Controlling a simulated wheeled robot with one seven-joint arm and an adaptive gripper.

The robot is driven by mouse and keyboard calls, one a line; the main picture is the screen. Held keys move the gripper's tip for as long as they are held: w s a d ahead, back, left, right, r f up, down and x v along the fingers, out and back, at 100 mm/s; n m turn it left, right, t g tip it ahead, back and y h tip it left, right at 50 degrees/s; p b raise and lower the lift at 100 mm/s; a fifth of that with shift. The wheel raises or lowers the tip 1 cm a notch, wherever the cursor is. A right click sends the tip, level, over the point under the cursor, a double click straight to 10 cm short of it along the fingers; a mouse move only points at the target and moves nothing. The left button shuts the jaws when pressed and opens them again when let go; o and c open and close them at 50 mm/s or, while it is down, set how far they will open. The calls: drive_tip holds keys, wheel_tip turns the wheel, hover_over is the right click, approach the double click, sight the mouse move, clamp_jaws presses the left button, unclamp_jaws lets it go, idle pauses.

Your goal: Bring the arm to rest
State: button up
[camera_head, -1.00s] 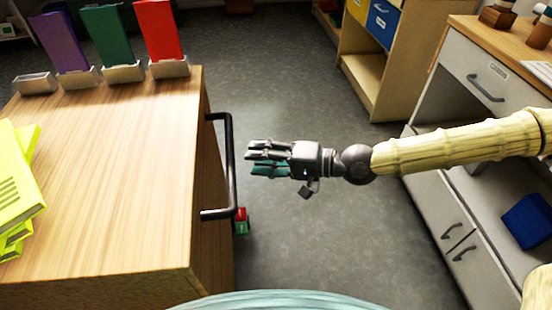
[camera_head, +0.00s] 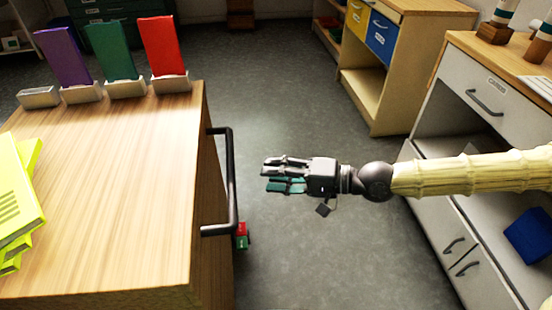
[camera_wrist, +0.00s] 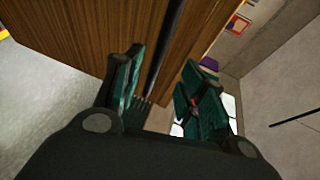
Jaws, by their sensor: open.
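My gripper (camera_head: 284,175) is dark with green finger pads. In the head view it points left at the end of my tan arm, over the grey floor, just right of the wooden cart's black handle (camera_head: 231,180). A gap shows between the fingertips and the handle. In the wrist view my gripper (camera_wrist: 165,90) has its fingers apart, with nothing held between them. The wooden cart (camera_head: 120,190) and its handle show beyond the fingers there.
Purple, green and red books (camera_head: 163,46) stand in holders at the cart's back edge. Yellow-green books (camera_head: 18,195) lie at its left. A white drawer cabinet (camera_head: 480,100) stands at the right, a wooden shelf unit (camera_head: 385,95) behind. Floor between is clear.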

drive_tip(key=s+a+f+g+h, duration=0.1)
drive_tip(key=s+a+f+g, duration=0.15)
drive_tip(key=s+f, duration=0.4)
drive_tip(key=s+a+f+g+h, duration=0.1)
drive_tip(key=s+a+f, duration=0.25)
drive_tip(key=f, duration=0.65)
drive_tip(key=s+d+f+g+h, duration=0.1)
drive_tip(key=s+d+f+h, duration=0.3)
drive_tip(key=f, duration=0.4)
drive_tip(key=s+d+f+h, duration=0.2)
drive_tip(key=s+d+f, duration=0.2)
drive_tip(key=s+f, duration=0.35)
drive_tip(key=s+d+f+n+h, duration=0.1)
drive_tip(key=d+f+h, duration=0.25)
drive_tip(key=d, duration=0.65)
drive_tip(key=s+d+f+n+h, duration=0.1)
drive_tip(key=d+f+h, duration=0.25)
drive_tip(key=d, duration=0.55)
wheel_tip(320, 180, up, 19)
drive_tip(key=p, duration=1.8)
drive_tip(key=shift+f, duration=0.2)
